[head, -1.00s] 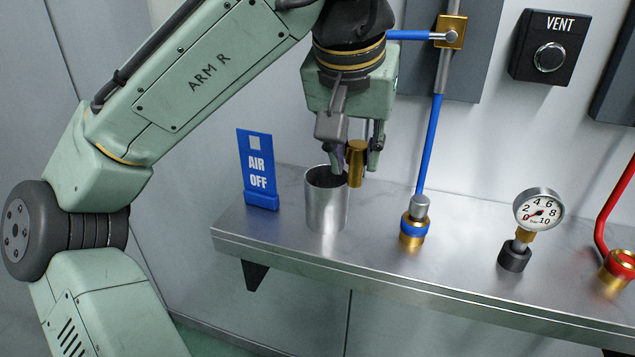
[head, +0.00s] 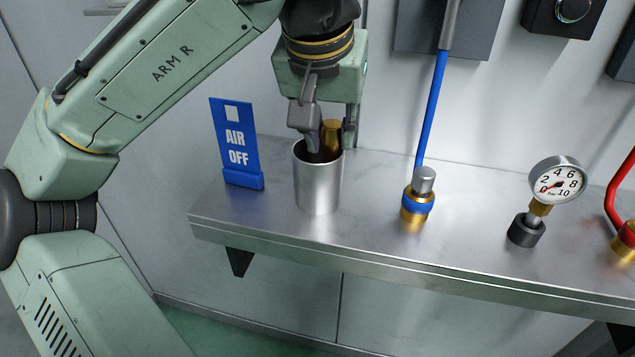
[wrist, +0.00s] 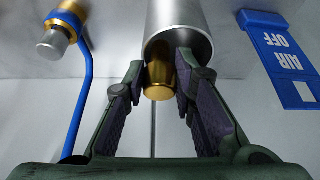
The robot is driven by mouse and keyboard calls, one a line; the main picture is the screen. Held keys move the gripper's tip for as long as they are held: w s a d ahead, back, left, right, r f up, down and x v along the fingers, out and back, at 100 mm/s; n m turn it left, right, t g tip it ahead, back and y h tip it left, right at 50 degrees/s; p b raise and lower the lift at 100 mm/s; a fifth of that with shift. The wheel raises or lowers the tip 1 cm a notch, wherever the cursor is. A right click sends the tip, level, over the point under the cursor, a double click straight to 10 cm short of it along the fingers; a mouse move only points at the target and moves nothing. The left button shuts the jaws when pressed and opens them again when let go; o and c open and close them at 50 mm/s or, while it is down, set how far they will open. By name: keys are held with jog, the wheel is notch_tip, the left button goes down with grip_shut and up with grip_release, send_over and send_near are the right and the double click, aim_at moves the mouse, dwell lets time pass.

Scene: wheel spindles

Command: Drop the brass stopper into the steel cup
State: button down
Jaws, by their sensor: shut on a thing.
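The steel cup (head: 318,190) stands upright on the steel shelf, with its open mouth up. My gripper (head: 330,141) is right at the cup's mouth, pointing down, and is shut on the brass stopper (head: 331,130). In the head view the stopper's lower end is hidden behind the cup's near rim. In the wrist view the stopper (wrist: 159,80) sits between the two dark finger pads, against the mouth of the cup (wrist: 180,22). How deep the stopper reaches into the cup cannot be told.
A blue AIR OFF sign (head: 236,145) stands left of the cup. To the right are a brass fitting with a blue pipe (head: 417,200), a dial gauge (head: 557,182) and a red pipe (head: 622,190). The shelf (head: 375,215) is clear between cup and fitting.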

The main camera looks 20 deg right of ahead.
jog(key=shift+f, duration=0.45)
jog(key=shift+r, duration=0.1)
jog(key=c, duration=1.2)
grip_release()
jog(key=shift+c, duration=0.2)
jog(key=v, duration=1.2)
